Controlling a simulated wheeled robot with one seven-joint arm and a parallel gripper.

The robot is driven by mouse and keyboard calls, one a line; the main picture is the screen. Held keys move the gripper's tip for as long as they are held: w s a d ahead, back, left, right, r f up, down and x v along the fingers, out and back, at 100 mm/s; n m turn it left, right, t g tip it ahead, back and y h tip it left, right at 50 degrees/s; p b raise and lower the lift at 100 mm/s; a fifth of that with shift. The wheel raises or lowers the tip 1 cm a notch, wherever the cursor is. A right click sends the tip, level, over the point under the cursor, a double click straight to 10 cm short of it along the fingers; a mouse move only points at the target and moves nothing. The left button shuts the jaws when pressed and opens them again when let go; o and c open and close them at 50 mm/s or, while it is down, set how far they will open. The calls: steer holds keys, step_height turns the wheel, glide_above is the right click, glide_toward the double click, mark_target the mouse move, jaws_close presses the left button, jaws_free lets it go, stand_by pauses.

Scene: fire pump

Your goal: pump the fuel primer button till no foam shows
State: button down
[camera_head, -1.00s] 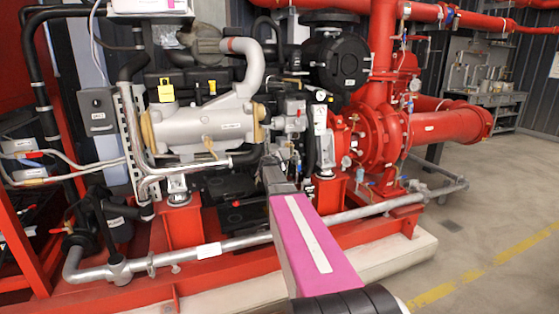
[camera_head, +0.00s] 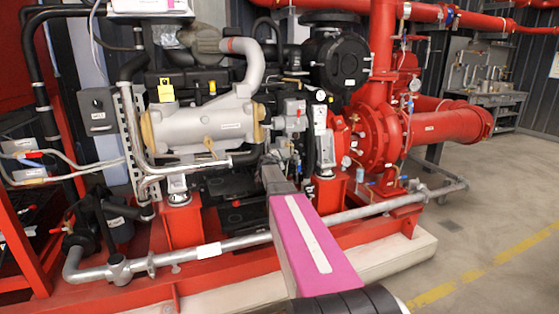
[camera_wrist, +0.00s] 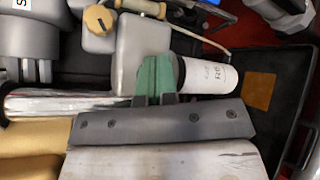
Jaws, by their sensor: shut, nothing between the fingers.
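I cannot tell for sure which part is the fuel primer button, and I see no foam. In the head view, my arm reaches into the pump engine (camera_head: 205,125), and my gripper is hidden among its parts there.
A grey tank with a tan cap (camera_wrist: 98,19) and a beige hose (camera_wrist: 185,38) lie close above the green part in the wrist view. A black tray (camera_wrist: 270,75) is at right. In the head view, a silver pipe (camera_head: 235,243) crosses low; open floor (camera_head: 500,220) is at right.

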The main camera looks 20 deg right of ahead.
steer(key=shift+w, duration=0.7)
stand_by(0.6)
steer(key=shift+s, duration=0.15)
stand_by(0.3)
steer(key=shift+s, duration=1.15)
steer(key=s, duration=0.5)
steer(key=shift+d, duration=0.1)
stand_by(0.8)
